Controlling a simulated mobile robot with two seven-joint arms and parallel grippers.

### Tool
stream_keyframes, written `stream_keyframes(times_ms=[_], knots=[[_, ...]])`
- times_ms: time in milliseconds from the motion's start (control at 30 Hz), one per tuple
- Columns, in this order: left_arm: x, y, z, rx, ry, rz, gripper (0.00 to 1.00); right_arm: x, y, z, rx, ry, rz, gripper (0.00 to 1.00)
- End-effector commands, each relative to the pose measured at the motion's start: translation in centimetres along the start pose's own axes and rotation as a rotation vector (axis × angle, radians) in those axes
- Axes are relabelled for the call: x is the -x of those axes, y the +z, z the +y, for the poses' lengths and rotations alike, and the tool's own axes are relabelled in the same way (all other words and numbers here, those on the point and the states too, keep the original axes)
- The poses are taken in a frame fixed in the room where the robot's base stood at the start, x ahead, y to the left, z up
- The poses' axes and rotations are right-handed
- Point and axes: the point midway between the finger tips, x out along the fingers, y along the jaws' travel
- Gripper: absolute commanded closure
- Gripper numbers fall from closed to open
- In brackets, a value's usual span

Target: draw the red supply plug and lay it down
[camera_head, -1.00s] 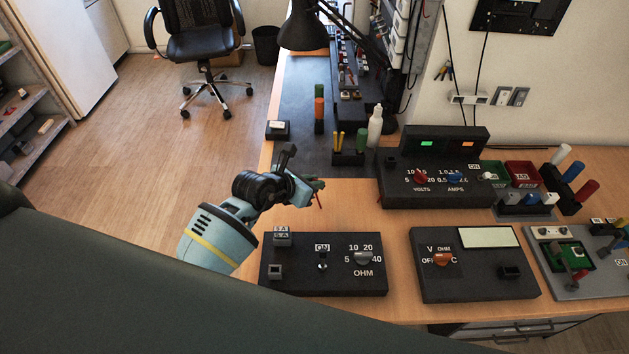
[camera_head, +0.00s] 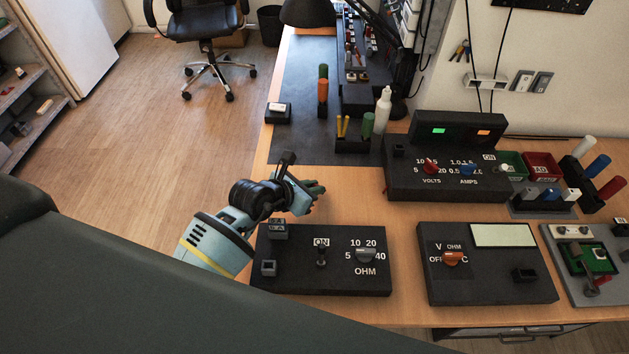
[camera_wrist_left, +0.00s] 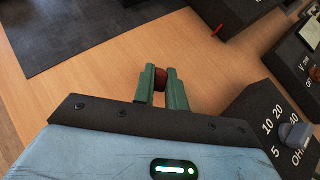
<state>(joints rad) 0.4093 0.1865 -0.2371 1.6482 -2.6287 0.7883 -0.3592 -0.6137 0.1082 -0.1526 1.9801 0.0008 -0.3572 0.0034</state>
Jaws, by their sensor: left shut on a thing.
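My left gripper (camera_head: 316,188) is over the bare wood just behind the OHM box. In the left wrist view its green fingers (camera_wrist_left: 161,88) are shut on a dark red piece (camera_wrist_left: 160,78), which looks like the red plug; only its end shows between the fingertips. In the head view the piece is hidden by the hand, and I cannot tell whether it touches the table. The black supply (camera_head: 440,182) with VOLTS and AMPS knobs stands to the right, apart from the gripper. My right gripper is not in view.
The OHM box (camera_head: 340,279) lies close in front of the hand, with a meter box (camera_head: 480,285) to its right. A tool holder (camera_head: 351,146) and white bottle (camera_head: 382,111) stand behind on the dark mat (camera_head: 300,95). Bare wood (camera_head: 350,197) lies between.

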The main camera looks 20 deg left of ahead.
Motion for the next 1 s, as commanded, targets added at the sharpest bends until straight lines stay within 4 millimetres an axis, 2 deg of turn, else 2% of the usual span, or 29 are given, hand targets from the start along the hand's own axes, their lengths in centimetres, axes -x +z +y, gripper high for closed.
stream_keyframes(times_ms=[333, 367, 533, 833, 1000], knots=[[-0.1, 0.0, 0.0, -0.001, 0.001, -0.004, 1.00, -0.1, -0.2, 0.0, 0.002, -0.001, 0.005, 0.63], [-0.1, 0.0, 0.0, -0.001, 0.001, -0.004, 0.83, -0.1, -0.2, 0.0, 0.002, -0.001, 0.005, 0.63], [-0.1, 0.0, 0.0, -0.001, 0.001, -0.003, 0.62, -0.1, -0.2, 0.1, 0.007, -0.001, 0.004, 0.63], [0.1, -0.1, 0.0, -0.001, 0.001, -0.002, 0.62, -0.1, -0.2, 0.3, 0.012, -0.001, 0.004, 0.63], [1.7, 0.0, 0.1, -0.002, 0.002, -0.003, 0.62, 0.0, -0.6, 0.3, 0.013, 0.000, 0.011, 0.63]])
